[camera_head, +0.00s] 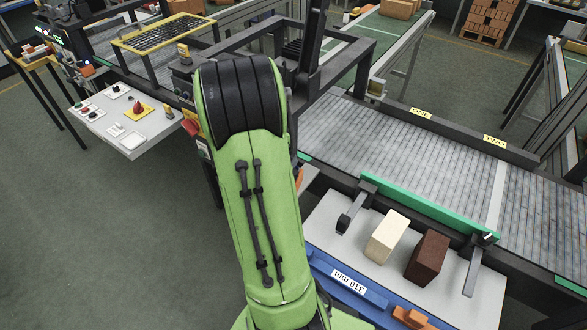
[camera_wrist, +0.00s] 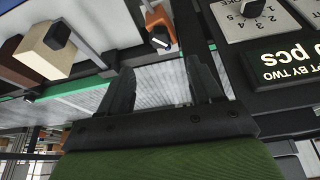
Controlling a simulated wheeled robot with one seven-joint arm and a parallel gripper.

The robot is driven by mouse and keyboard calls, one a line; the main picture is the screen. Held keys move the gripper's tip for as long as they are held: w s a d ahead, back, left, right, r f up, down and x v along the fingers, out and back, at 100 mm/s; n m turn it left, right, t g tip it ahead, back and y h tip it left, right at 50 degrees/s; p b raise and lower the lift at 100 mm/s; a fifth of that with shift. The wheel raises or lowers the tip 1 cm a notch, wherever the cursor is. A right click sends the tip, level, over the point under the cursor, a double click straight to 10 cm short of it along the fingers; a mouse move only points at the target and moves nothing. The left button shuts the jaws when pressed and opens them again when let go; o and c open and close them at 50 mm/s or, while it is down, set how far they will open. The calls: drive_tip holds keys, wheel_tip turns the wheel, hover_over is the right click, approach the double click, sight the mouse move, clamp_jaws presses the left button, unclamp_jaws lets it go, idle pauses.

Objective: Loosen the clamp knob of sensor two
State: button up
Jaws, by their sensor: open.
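The wrist view shows my gripper (camera_wrist: 159,68) with its two dark fingers apart and nothing between them. Beyond the fingertips, an orange part (camera_wrist: 158,18) carries a black knob (camera_wrist: 160,41) with a pale mark; the knob is apart from the fingers. I cannot tell which sensor it belongs to. In the head view, a black clamp arm with a knob (camera_head: 487,238) stands at the right of the green rail, and another clamp arm (camera_head: 366,190) stands at its left end. Two yellow tags, one (camera_head: 420,112) and two (camera_head: 494,140), sit on the far conveyor rail. My arm hides my gripper there.
A cream block (camera_head: 387,237) and a brown block (camera_head: 427,257) lie on a pale table (camera_head: 326,213) before the green rail (camera_head: 425,207). The grey conveyor (camera_head: 400,150) runs behind it. A control panel (camera_wrist: 250,22) and a dark count sign (camera_wrist: 285,58) flank the gripper's right side.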

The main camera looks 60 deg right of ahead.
drive_tip(key=x, duration=1)
drive_tip(key=shift+d+f, duration=0.2)
drive_tip(key=shift+f, duration=0.1)
drive_tip(key=c, duration=1)
drive_tip(key=shift+b, duration=0.3)
drive_tip(key=shift+c, duration=0.2)
drive_tip(key=n+b, duration=0.1)
drive_tip(key=n, duration=0.1)
drive_tip(key=n+t+b, duration=0.1)
drive_tip(key=n+b, duration=0.1)
drive_tip(key=shift+s+t, duration=0.15)
drive_tip(key=shift+t, duration=0.15)
drive_tip(key=shift+s+n+t+b, duration=0.1)
drive_tip(key=shift+n+t+b, duration=0.45)
drive_tip(key=shift+n, duration=0.75)
drive_tip(key=shift+n+t+b, duration=0.35)
drive_tip(key=shift+n+b, duration=0.3)
drive_tip(key=shift+n, duration=0.65)
drive_tip(key=shift+r, duration=0.1)
